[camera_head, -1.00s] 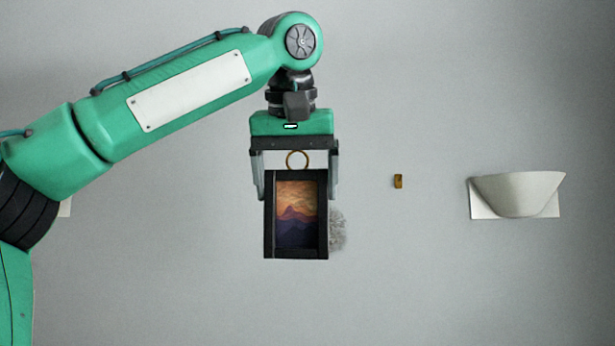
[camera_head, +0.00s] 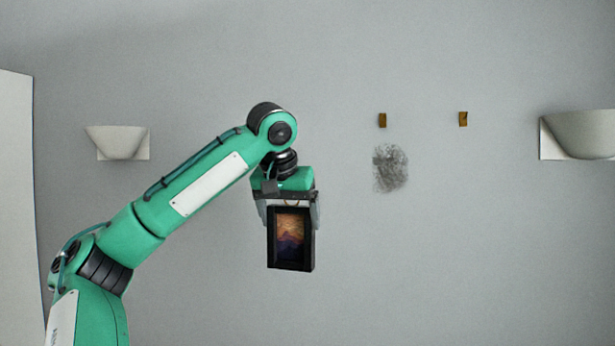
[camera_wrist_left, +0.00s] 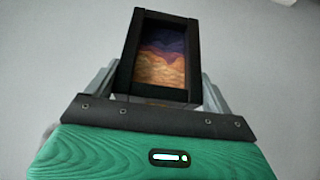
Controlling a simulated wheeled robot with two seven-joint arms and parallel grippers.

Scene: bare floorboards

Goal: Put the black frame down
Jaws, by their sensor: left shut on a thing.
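The black frame (camera_head: 291,264) holds a picture of purple mountains under an orange sky. It hangs upright from my left gripper (camera_head: 290,212) in front of a grey wall. My left gripper is shut on the frame, with a finger at each side of its upper part. In the left wrist view the frame (camera_wrist_left: 190,60) sits between the two grey fingers (camera_wrist_left: 158,85). A ring at the frame's top is partly hidden. My right gripper is in neither view.
Two small brass hooks (camera_head: 382,120) (camera_head: 463,119) are on the wall, with a dark smudge (camera_head: 391,168) below the left one. White wall lamps are at left (camera_head: 118,140) and right (camera_head: 580,135). A pale panel (camera_head: 15,200) stands at the far left.

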